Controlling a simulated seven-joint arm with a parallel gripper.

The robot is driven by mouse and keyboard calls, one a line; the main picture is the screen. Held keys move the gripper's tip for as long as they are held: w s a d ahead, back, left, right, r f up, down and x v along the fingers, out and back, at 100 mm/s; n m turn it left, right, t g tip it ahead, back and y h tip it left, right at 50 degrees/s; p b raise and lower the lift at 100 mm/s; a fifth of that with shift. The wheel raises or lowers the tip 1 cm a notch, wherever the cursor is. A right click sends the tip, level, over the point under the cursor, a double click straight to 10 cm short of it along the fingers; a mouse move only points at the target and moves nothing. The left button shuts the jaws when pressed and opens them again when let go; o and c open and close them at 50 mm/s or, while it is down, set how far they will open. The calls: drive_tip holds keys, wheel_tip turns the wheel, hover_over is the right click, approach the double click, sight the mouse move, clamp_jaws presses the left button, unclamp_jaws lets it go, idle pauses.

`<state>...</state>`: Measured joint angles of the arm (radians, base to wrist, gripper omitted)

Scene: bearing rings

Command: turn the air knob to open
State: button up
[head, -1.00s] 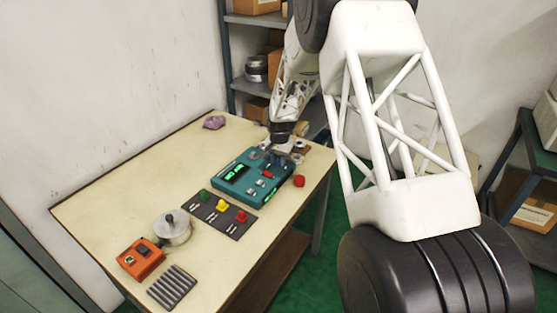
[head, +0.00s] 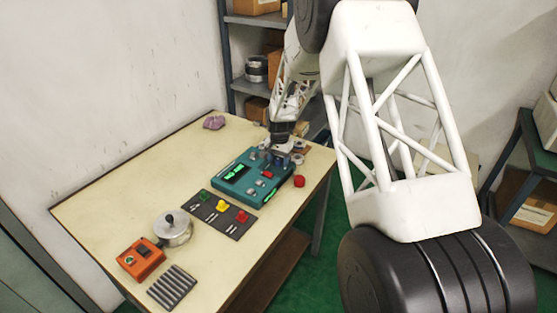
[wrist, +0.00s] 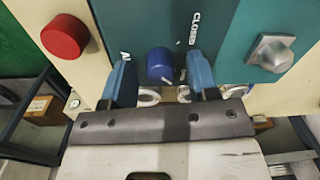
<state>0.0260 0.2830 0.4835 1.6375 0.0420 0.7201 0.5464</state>
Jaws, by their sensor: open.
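The blue knob (wrist: 160,65) sits on the teal panel (head: 236,187), near its edge. In the wrist view a "CLOSED" label is printed to the upper right of the knob. A label starting with "A" is mostly covered by the left finger. More lettering by the right finger is too covered to read. My gripper (wrist: 160,80) is open, with its two blue fingers on either side of the knob and a visible gap on each side. In the head view my gripper (head: 281,157) is over the panel's far right corner and hides the knob there.
A red button (wrist: 64,36) also shows in the head view (head: 299,181). A grey knob (wrist: 270,52) is on the panel, right of the fingers. Metal rings (wrist: 148,97) lie behind. A switch plate (head: 221,214), round pot (head: 173,229) and orange box (head: 140,259) stand nearer on the table.

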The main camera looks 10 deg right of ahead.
sight(279, 161)
wheel_tip(279, 161, up, 7)
drive_tip(key=shift+d+r, duration=0.1)
drive_tip(key=shift+r, duration=0.25)
drive_tip(key=shift+s, duration=0.1)
idle(0.5)
drive_tip(key=shift+s+r, duration=0.15)
drive_tip(key=shift+r, duration=0.1)
drive_tip(key=s+a+r+n+t, duration=0.1)
drive_tip(key=s+r+n, duration=0.1)
drive_tip(key=s+r, duration=0.85)
drive_tip(key=s+r+n, duration=0.1)
drive_tip(key=s+r, duration=0.7)
drive_tip(key=s, duration=0.5)
drive_tip(key=s+r+n+t, duration=0.1)
drive_tip(key=s+r+n, duration=0.1)
drive_tip(key=s, duration=2.6)
drive_tip(key=shift+s+a+n+h, duration=0.3)
drive_tip(key=shift+s+n, duration=0.1)
drive_tip(key=shift+n, duration=0.5)
